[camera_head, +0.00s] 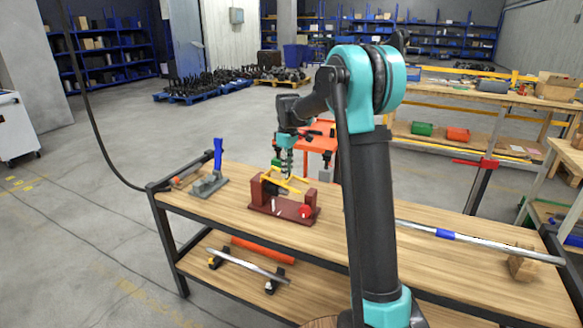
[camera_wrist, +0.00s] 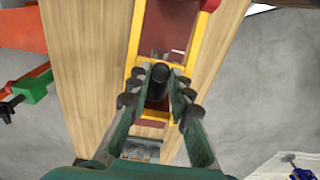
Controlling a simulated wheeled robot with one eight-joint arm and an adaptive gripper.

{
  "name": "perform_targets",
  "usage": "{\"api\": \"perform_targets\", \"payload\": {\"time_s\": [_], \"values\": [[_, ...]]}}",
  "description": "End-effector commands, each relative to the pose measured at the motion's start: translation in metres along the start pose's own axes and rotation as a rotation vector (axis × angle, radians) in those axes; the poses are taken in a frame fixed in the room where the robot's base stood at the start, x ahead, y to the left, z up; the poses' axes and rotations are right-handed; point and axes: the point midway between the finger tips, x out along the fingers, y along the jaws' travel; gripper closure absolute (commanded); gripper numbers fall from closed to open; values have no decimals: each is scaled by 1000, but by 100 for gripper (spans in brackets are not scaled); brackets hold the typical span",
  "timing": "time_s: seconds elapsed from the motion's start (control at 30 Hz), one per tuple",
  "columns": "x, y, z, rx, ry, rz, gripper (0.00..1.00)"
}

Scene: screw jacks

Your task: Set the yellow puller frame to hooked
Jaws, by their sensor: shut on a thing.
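The yellow puller frame (camera_head: 285,183) sits on a dark red base (camera_head: 270,207) on the wooden bench. In the head view the frame looks tilted between the base's uprights. In the wrist view the yellow frame (camera_wrist: 133,48) runs as a long rectangle over the red base. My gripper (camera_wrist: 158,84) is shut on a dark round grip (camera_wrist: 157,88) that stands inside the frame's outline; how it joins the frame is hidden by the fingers. My gripper (camera_head: 287,172) comes down from above in the head view. A red knob (camera_head: 305,211) is on the base's front right.
A grey device with a blue handle (camera_head: 218,155) stands to the left on the bench. A long metal bar with a blue band (camera_head: 445,234) and a wooden block (camera_head: 522,264) lie to the right. An orange cart (camera_head: 318,138) stands behind. Bench top (camera_head: 240,225) around the base is clear.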

Motion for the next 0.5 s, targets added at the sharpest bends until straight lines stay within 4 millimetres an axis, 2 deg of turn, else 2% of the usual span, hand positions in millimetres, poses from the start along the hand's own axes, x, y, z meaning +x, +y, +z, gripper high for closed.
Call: {"api": "perform_targets", "payload": {"time_s": [0.2, 0.5], "values": [[11, 0, -9, -2, -125, 1, 100], [18, 1, -12, -1, -206, 1, 100]]}}
